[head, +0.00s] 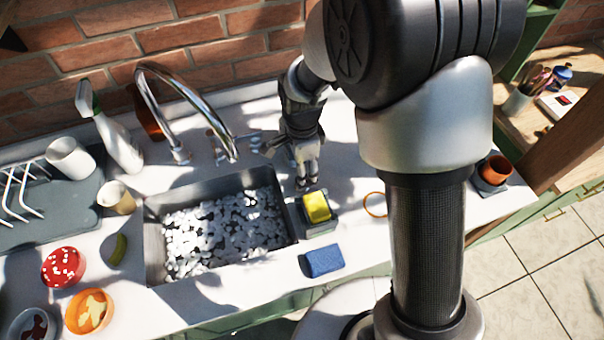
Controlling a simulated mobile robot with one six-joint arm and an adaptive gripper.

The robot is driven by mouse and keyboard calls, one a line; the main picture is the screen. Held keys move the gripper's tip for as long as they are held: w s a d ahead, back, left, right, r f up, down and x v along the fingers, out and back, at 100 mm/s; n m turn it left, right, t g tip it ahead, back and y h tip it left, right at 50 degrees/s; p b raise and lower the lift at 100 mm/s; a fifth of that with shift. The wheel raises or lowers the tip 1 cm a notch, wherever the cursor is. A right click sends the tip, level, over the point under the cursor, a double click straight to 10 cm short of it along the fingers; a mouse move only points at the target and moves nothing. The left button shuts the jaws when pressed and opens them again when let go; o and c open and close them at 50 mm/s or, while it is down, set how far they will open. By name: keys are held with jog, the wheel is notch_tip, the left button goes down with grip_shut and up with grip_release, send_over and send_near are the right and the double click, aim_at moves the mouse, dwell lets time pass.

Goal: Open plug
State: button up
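The grey sink (153,232) is set in the white counter and holds a layer of white foam or suds (222,235). No plug shows; the foam hides the sink's bottom. My gripper (306,184) points down over the counter just right of the sink's back right corner, behind the yellow sponge. Its fingertips look close together, but they are too small to tell if they are open or shut. I see nothing held between them. A chrome faucet (178,82) arches over the back of the sink, with tap fittings (218,140) on the counter beside its outlet.
A yellow sponge (316,206) sits in a dark holder right of the sink, with a blue sponge (323,260) in front. A spray bottle (118,143), white mug (70,157), beige cup (117,198) and dirty dishes (89,311) stand left. A brick wall is behind.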

jog(key=shift+f, duration=0.8)
jog(key=shift+c, duration=0.3)
jog(key=c, duration=1)
